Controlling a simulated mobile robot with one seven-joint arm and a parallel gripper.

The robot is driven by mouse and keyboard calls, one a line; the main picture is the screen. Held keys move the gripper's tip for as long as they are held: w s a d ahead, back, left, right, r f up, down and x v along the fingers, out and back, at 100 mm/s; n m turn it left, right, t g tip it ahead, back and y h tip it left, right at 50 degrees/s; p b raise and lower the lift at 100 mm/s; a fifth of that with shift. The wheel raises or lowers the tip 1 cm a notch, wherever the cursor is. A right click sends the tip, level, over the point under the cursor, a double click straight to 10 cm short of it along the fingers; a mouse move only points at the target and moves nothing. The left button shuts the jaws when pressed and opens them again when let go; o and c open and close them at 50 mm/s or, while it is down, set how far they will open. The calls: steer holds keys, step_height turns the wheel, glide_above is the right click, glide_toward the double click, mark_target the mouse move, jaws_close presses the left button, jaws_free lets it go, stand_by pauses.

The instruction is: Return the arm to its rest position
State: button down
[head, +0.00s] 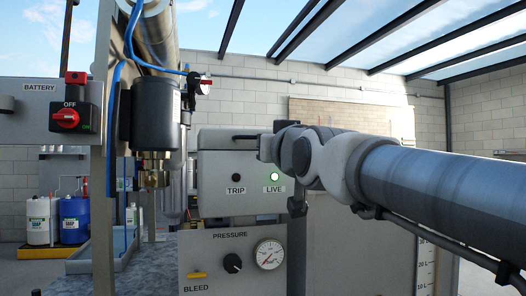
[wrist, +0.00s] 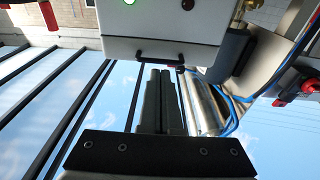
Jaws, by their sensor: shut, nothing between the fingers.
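My arm (head: 425,185) reaches in from the right in the head view, held out roughly level. My gripper (head: 262,140) is at its far end, in front of the upper part of the grey box labelled TRIP and LIVE (head: 215,180). In the wrist view my gripper (wrist: 163,72) shows two dark fingers lying together, shut and empty. The fingertips appear close to the same box (wrist: 200,30); I cannot tell whether they touch it. The green LIVE light (head: 274,177) is lit and the TRIP lamp (head: 236,177) is dark.
A lower panel (head: 212,255) carries a pressure gauge (head: 269,254), a black knob (head: 232,263) and a yellow BLEED handle (head: 197,275). At left are a red battery switch (head: 66,117), a dark cylindrical housing (head: 154,112) and blue hoses (head: 113,115). Soap containers (head: 74,220) stand behind.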

steer(key=s+d+f+m+g+h, duration=0.15)
steer(key=s+d+f+g, duration=0.4)
steer(key=f, duration=0.75)
steer(key=s+d+f+m+g+h, duration=0.1)
steer(key=s+d+f+g+h, duration=0.15)
steer(key=s+f, duration=0.85)
steer(key=s+d+f+m+g+h, duration=0.1)
steer(key=s+d+f+g, duration=0.4)
steer(key=f, duration=1)
step_height(320, 180, up, 24)
steer(key=s+p, duration=0.2)
steer(key=p, duration=2.3)
steer(key=shift+s+r, duration=0.2)
steer(key=shift+s, duration=0.05)
steer(key=shift+a+n, duration=0.15)
steer(key=shift+n, duration=0.1)
